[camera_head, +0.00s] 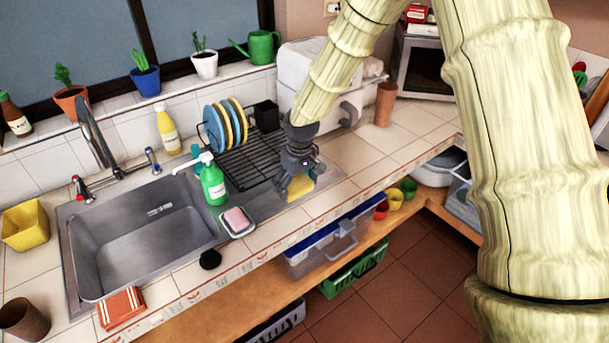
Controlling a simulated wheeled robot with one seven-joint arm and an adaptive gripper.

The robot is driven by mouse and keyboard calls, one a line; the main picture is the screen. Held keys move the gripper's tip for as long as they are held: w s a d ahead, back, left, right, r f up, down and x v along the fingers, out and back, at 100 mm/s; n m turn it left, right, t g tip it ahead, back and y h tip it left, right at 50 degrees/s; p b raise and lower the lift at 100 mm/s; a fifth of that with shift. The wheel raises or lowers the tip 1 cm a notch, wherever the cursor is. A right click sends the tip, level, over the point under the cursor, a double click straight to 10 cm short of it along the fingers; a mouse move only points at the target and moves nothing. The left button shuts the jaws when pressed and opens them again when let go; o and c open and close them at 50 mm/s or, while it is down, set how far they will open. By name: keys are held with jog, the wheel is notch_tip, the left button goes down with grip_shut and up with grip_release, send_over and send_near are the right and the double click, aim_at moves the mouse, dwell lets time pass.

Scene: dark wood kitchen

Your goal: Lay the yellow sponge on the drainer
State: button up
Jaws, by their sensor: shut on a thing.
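The yellow sponge (300,187) is held in my gripper (294,185), which is shut on it. My gripper points down over the front right part of the sink unit, near the counter's front edge. Part of the sponge is hidden by the fingers. I cannot tell whether the sponge touches the surface below. The black wire drainer (247,163) lies just behind and left of my gripper. Several blue and yellow plates stand in a rack at its back left, and its front part is bare.
A green soap bottle (213,185) stands left of the drainer, close to it. A pink sponge in a dish (237,221) lies in front. A black cup (266,115) stands at the drainer's back. The steel sink (140,240) is at left. The tiled counter at right (370,150) is mostly clear.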

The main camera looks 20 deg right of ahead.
aim_at(305, 174)
jog(key=w+d, duration=0.1)
jog(key=w+d+p, duration=0.1)
jog(key=w+d, duration=0.1)
jog(key=w+d+p, duration=0.1)
jog(key=w, duration=0.1)
jog(key=shift+w+d+f, duration=0.2)
jog(key=shift+d+f, duration=0.05)
jog(key=shift+f, duration=0.05)
jog(key=shift+s+f+p, duration=0.1)
jog(key=shift+f+p, duration=0.55)
jog(key=shift+f, duration=0.05)
jog(key=shift+f+p, duration=0.4)
jog(key=shift+f, duration=0.65)
jog(key=shift+f, duration=0.1)
jog(key=o, duration=0.6)
jog(key=shift+s+d+r+b, duration=0.1)
jog(key=shift+s+r+b, duration=0.35)
jog(key=shift+r, duration=1.55)
jog(key=shift+s+d+r+b, duration=0.1)
jog(key=shift+r+b, duration=0.6)
jog(key=shift+r, duration=1.35)
jog(key=shift+s+d+r+b, duration=0.1)
jog(key=shift+s+r+b, duration=0.35)
jog(key=shift+r, duration=1.55)
jog(key=shift+w, duration=0.2)
